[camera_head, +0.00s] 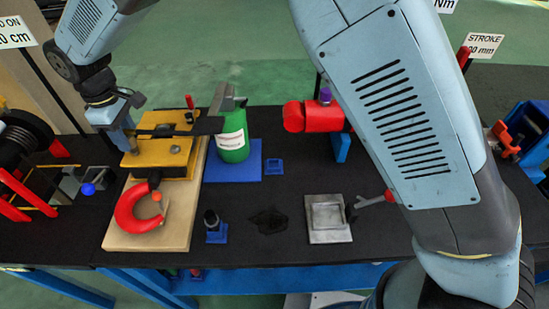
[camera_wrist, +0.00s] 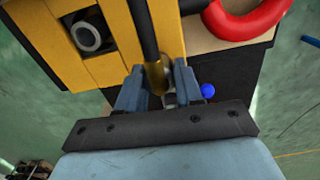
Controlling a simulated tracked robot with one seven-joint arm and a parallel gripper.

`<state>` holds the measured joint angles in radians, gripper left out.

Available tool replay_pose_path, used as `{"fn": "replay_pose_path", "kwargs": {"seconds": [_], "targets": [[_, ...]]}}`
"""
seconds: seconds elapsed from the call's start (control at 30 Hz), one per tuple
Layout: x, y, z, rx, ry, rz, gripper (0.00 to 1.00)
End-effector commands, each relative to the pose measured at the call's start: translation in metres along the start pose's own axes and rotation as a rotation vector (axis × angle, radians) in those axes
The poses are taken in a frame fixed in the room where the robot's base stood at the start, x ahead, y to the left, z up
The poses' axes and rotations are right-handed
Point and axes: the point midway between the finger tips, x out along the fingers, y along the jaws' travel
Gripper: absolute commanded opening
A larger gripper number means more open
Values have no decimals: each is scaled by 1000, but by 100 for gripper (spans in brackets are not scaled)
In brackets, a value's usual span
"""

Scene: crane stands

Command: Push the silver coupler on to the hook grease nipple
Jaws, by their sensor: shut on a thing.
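My gripper (camera_head: 126,142) is at the left side of the yellow hook block (camera_head: 160,160). In the wrist view my gripper (camera_wrist: 158,92) is closed around the end of a black hose (camera_wrist: 144,30). The hose ends in a brass-coloured sleeve (camera_wrist: 156,78), with a small silver coupler (camera_wrist: 170,98) partly showing between the fingers. The red hook (camera_head: 138,210) lies on a wooden board, joined to the block; it also shows in the wrist view (camera_wrist: 240,18). I cannot make out the grease nipple, nor whether the coupler touches anything.
A blue ball (camera_head: 88,189) is left of the hook. A metal tray (camera_head: 329,230) stands on the right. The front middle holds a dark stain (camera_head: 268,220).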

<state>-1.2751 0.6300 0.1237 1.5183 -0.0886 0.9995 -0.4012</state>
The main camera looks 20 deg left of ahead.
Motion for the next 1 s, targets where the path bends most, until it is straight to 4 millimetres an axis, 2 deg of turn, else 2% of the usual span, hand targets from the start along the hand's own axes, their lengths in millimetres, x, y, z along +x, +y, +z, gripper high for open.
{"fn": "replay_pose_path", "kwargs": {"seconds": [0.43,0.47,0.5,0.73,1.0], "targets": [[8,0,0,0,-1,0,1],[7,0,0,0,0,0,38],[7,0,0,0,0,0,42],[7,0,0,1,0,0,64],[8,0,0,1,0,0,65]]}}
